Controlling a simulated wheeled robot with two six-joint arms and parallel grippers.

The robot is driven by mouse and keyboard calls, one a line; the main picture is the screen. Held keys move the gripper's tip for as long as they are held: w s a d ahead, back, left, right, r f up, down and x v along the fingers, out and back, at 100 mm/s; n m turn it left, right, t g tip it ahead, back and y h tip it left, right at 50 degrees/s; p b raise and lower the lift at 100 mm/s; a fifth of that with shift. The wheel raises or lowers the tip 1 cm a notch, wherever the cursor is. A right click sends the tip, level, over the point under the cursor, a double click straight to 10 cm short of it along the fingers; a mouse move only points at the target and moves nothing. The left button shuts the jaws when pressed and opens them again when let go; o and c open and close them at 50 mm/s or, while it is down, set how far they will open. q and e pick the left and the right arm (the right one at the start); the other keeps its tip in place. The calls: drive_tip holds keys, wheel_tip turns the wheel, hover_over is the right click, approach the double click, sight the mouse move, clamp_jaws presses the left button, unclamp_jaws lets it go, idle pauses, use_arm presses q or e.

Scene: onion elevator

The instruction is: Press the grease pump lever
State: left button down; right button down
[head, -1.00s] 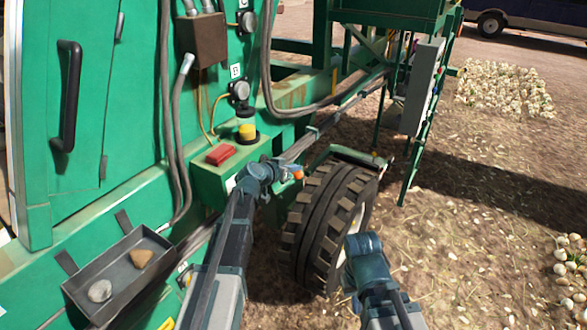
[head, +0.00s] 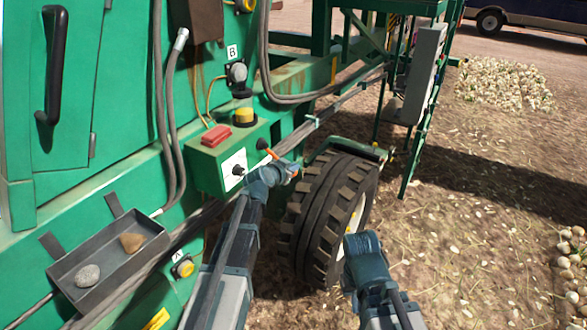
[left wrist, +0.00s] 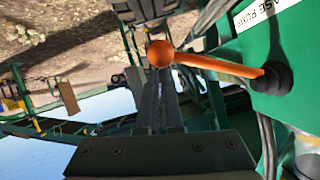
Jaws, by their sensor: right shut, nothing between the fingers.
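The grease pump lever (head: 271,152) is a short orange rod at the right side of a green box (head: 207,170) on the machine. In the left wrist view the lever (left wrist: 218,66) runs from a black boot to an orange ball, beside a partly visible white label ending "ASE PUMP". My left gripper (head: 290,168) is just below and right of the lever. Its fingers (left wrist: 158,95) look shut, with the ball over their tips; I cannot tell if they touch. My right gripper (head: 362,246) is shut and empty, lower right, away from the lever.
A large tyre (head: 325,215) stands close behind my grippers. A grey tray (head: 98,285) with two stones is at lower left. Open ground lies right.

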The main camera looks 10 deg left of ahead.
use_arm(q)
drive_tip(key=shift+s+f, duration=0.1)
drive_tip(key=shift+f, duration=0.1)
idle(0.3)
drive_tip(key=s+r+p, duration=0.7)
drive_tip(key=s+r, duration=0.1)
drive_tip(key=shift+s+a+p, duration=0.25)
drive_tip(key=shift+p, duration=0.15)
idle(1.5)
